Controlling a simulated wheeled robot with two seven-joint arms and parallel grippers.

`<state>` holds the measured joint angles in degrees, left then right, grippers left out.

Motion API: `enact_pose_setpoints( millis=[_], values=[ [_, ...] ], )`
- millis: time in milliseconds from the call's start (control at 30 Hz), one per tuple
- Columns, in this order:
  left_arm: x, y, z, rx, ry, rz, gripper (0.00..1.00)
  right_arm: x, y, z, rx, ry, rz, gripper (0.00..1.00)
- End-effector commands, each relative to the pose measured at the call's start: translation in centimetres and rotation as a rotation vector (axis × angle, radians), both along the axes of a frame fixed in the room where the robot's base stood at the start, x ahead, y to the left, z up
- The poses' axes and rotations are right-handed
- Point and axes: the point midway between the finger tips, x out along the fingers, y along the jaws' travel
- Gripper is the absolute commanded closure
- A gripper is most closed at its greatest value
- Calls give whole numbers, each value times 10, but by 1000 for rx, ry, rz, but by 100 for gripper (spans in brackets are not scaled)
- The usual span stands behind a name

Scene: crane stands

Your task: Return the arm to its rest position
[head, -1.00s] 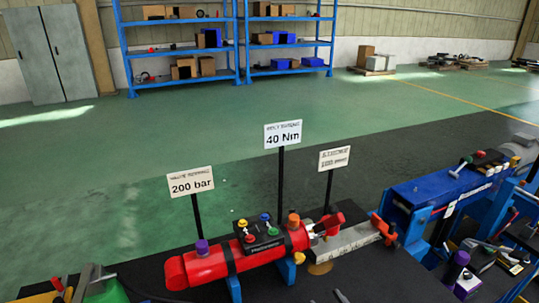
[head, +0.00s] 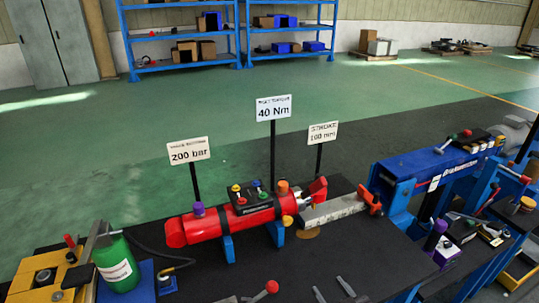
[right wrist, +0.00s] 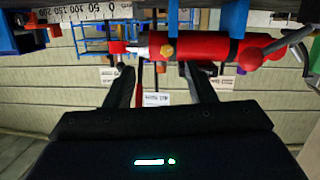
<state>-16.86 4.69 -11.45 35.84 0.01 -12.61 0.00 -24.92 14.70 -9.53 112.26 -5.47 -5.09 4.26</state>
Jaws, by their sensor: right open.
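My right gripper (right wrist: 162,78) shows in the right wrist view as two dark fingers spread apart, open, with nothing held between them. Beyond it, in that upside-down view, is the red cylinder (right wrist: 200,47), apart from the fingers. In the head view the red cylinder (head: 203,228) lies on blue supports on the dark bench. I cannot make out the right gripper clearly in the head view. Two small grey pieces (head: 345,287) show at its bottom edge; I cannot tell what they are. My left gripper is not in view.
Signs on posts stand behind the cylinder, including the 40 Nm sign (head: 273,108). A green bottle (head: 117,265) stands at the left. A red-knobbed lever (head: 271,287) is at the front. A blue machine (head: 425,172) stands at the right. Open green floor (head: 100,150) lies behind.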

Motion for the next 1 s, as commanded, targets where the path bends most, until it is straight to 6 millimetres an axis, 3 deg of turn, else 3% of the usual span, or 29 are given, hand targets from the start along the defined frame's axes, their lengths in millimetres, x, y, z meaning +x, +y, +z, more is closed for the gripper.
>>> enact_pose_setpoints(
  millis=[267, 600, 1000],
  values=[
    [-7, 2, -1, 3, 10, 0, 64, -16, -9, -6, -75, 233, -72, 50],
    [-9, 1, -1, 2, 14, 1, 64, -85, -33, -4, -182, 688, -176, 50],
    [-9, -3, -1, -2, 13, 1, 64, -153, -46, 11, -228, 1003, -217, 50]
  ],
)
